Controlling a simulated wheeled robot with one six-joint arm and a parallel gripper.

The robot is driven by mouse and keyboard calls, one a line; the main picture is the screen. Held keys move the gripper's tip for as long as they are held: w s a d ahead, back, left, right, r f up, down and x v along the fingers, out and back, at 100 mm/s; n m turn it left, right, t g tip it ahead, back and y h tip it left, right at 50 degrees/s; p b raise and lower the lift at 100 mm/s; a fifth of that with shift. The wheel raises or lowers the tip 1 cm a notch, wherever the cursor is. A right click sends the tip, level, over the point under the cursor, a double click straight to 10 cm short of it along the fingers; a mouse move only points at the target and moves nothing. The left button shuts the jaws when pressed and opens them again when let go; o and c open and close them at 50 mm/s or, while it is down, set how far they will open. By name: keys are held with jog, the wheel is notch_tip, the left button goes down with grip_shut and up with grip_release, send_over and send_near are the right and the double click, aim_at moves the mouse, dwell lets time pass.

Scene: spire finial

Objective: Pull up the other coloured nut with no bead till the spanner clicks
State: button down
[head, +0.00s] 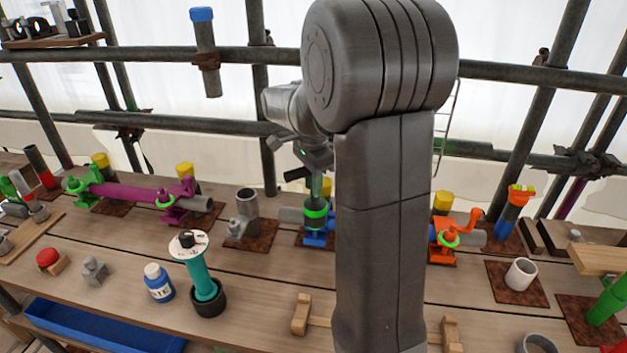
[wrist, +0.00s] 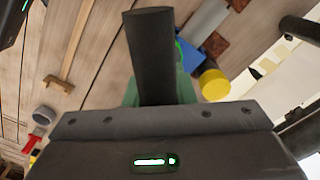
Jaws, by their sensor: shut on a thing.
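My gripper (head: 318,160) is over the blue coupler (head: 318,240) at mid bench, partly hidden by my arm. It is shut on a green tool with a dark handle, likely the spanner (head: 316,188); the dark handle (wrist: 150,55) fills the middle of the wrist view. The tool points down at the blue coupler, by a bright green ring (head: 316,211); whether it sits on a nut is unclear. An orange coupler (head: 446,236) with a green ring stands right of my arm. A purple coupler pair (head: 130,193) with green rings is at left. Beads are too small to tell.
A teal tool with a white dial (head: 205,280) stands in a black cup, beside a blue-and-white bottle (head: 158,283). Scaffold tubes (head: 170,55) cross behind.

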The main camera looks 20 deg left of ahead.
jog(key=shift+r+p, duration=2.75)
jog(key=shift+r, duration=1.05)
